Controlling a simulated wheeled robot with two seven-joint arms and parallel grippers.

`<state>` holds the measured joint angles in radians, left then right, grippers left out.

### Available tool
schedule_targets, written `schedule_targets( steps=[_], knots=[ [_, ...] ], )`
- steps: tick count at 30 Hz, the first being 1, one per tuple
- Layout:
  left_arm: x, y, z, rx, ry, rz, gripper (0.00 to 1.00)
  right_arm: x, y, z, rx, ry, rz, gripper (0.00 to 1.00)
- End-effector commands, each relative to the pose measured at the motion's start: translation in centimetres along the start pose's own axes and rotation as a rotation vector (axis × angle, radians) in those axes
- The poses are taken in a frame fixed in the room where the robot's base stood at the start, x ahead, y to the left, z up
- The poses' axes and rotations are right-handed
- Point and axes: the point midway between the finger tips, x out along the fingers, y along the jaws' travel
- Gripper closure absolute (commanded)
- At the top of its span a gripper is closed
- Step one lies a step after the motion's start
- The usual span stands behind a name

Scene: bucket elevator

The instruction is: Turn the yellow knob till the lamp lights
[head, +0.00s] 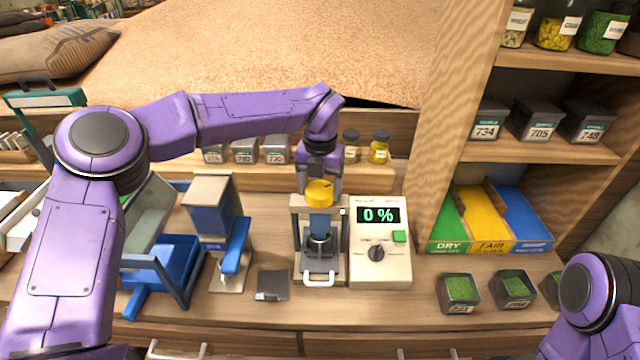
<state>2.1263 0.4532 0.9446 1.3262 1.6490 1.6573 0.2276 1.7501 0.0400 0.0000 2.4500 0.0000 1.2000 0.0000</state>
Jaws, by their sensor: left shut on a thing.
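The yellow knob (320,193) sits on top of a small grey press-like stand (299,240) in the middle of the bench. My left gripper (319,180) comes down on it from above and behind and is shut on it; the fingertips are partly hidden by the knob. A small pale green spot (343,211) shows at the stand's right upright; I cannot tell whether it is the lamp or whether it is lit. My right arm shows at the lower right, but its gripper is out of view.
A cream meter box (381,270) reading 0 % stands just right of the stand. A blue-and-grey device (211,210) and a blue tray (165,268) stand left. Several sample cups, one at the front (459,290), sit right, before the coloured bins (490,218).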

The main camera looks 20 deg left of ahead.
Motion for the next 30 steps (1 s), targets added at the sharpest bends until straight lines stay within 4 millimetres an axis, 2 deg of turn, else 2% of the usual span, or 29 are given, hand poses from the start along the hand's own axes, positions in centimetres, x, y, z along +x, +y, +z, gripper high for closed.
schedule_targets(
  steps=[1, 3, 13, 17, 24, 27, 30],
  knots=[
    [-0.1, 0.0, 0.1, 0.0, -0.004, -0.001, 0.19, 0.0, 0.0, 0.0, 0.0, 0.0, 0.0, 0.0],
    [-0.1, 0.0, 0.1, -0.001, -0.004, -0.001, 0.03, 0.0, 0.0, 0.0, 0.0, 0.0, 0.0, 0.0],
    [-0.5, 0.0, 0.1, -0.001, -0.005, 0.0, 0.03, 0.2, 0.0, 0.1, 0.0, 0.0, 0.0, 0.0],
    [-2.8, 0.0, 0.1, -0.002, -0.008, -0.001, 0.03, 0.9, -0.1, 0.4, 0.0, 0.0, 0.0, 0.0],
    [-8.5, 0.0, 0.1, -0.002, -0.006, 0.0, 0.03, 1.5, -0.1, 0.6, 0.0, 0.0, 0.0, 0.0],
    [-9.9, 0.1, 0.1, -0.003, -0.006, 0.0, 0.03, 1.5, -0.1, 0.6, 0.0, 0.0, 0.0, 0.0],
    [-10.5, 0.0, 0.0, -0.001, -0.004, 0.0, 0.03, 1.5, -0.1, 0.6, 0.0, 0.0, 0.0, 0.0]
  ],
)
